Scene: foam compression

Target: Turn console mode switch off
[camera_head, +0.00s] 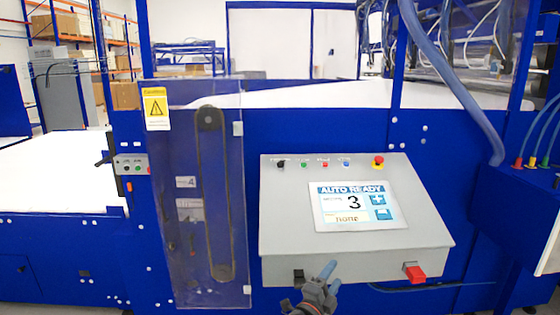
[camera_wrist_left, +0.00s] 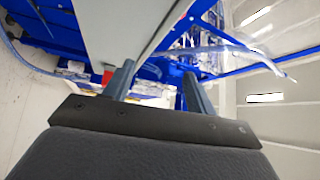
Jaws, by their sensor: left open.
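The grey console (camera_head: 355,250) is mounted on the blue machine, with a lit screen (camera_head: 359,206) reading "AUTO READY" and 3. A small black knob (camera_head: 281,164) sits at the left of its top row, under a label too small to read. I cannot tell which way it points. My left gripper (camera_head: 318,288) is low, at the console's front lower edge, apart from the black knob. It is close to a black part (camera_head: 298,276) on the front; contact is unclear. In the wrist view the left gripper (camera_wrist_left: 158,80) is open, with nothing visible between its fingers.
Green (camera_head: 304,165), red (camera_head: 325,166) and blue (camera_head: 346,166) buttons follow the knob, then a red-topped yellow button (camera_head: 378,161). A red switch (camera_head: 414,272) projects from the console's front. A clear guard panel (camera_head: 180,220) stands left of the console.

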